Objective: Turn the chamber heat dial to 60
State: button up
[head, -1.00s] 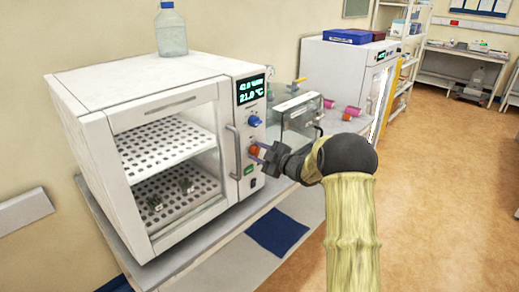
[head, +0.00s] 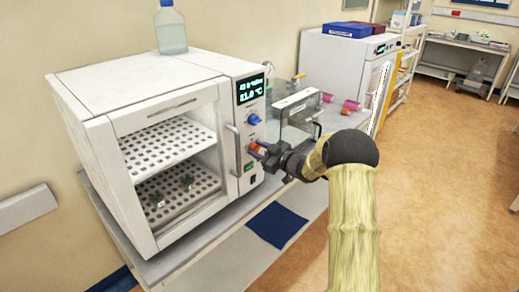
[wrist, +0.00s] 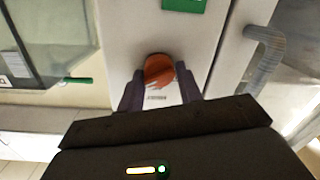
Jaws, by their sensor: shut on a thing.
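The white chamber (head: 150,88) stands on the bench with a narrow control panel on its right front. Its lit display (head: 250,88) seems to read about 21.0 °C on the lower line; the upper line is unclear. A blue dial (head: 254,119) sits below the display. An orange dial (head: 254,147) sits lower, and also shows in the wrist view (wrist: 158,69). My gripper (head: 259,151) is shut on the orange dial, one finger on each side in the wrist view (wrist: 159,92). The dial's scale and label are too small to read.
A vertical door handle (head: 234,150) is close left of the dials. A green switch (head: 249,166) is just below the orange dial. A clear-sided box (head: 297,118) stands to the right on the bench. A bottle (head: 171,30) stands on top of the chamber. Open floor lies at right.

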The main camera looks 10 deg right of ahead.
jog(key=shift+w+d+r, duration=0.1)
jog(key=shift+r, duration=0.2)
jog(key=o, duration=0.9)
jog(key=shift+f, duration=0.1)
jog(key=shift+o, duration=0.2)
jog(key=shift+f, duration=0.1)
jog(key=shift+s+d+f, duration=0.1)
jog(key=shift+s+d, duration=0.15)
jog(key=b+v, duration=0.4)
jog(key=v, duration=1.2)
jog(key=shift+s, duration=0.4)
jog(key=shift+d, duration=0.1)
